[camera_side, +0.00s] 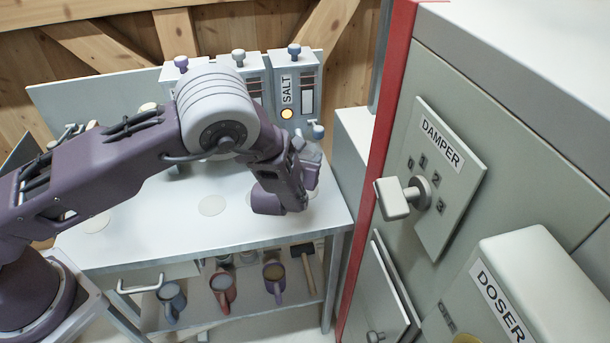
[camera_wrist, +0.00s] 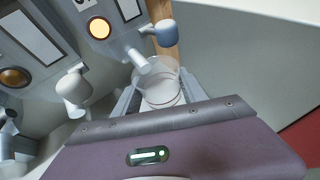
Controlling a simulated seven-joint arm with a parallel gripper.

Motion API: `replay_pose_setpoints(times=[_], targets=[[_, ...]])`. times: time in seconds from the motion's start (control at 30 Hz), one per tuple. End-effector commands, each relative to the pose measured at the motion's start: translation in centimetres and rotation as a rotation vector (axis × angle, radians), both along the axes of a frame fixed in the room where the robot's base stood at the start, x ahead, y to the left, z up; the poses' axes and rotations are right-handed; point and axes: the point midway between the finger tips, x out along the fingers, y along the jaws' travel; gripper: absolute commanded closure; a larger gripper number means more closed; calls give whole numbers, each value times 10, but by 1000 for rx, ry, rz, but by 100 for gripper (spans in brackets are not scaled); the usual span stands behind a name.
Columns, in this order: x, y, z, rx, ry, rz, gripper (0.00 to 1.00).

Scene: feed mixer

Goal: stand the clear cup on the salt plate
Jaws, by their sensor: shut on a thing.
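The clear cup (camera_wrist: 158,82) is see-through and sits between the two fingers of my gripper (camera_wrist: 160,93) in the wrist view. My gripper is shut on it. The cup's rim is close to the pale spout of the salt dispenser. In the side view my gripper (camera_side: 308,178) is low over the right end of the table, in front of the dispenser marked SALT (camera_side: 292,97). The salt plate cannot be made out; my gripper and the cup cover that spot. I cannot tell whether the cup touches it.
The salt dispenser has a lit amber lamp (camera_side: 287,114) and a blue-grey knob (camera_side: 318,131). A pale round plate (camera_side: 212,205) lies on the white table (camera_side: 165,228). Several mugs stand on the shelf below. The grey cabinet with the DAMPER panel (camera_side: 432,180) rises at the right.

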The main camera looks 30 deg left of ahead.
Motion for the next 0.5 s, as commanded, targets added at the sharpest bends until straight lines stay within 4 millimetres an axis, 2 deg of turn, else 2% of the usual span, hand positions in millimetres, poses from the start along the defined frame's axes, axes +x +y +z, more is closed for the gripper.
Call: replay_pose_setpoints(times=[0.03,0.23,0.4,0.5], targets=[[-2,-1,-10,4,6,-2,89],[-2,-1,-29,2,6,-1,89],[-1,0,-61,1,6,-1,89],[6,1,-65,0,3,1,89]])
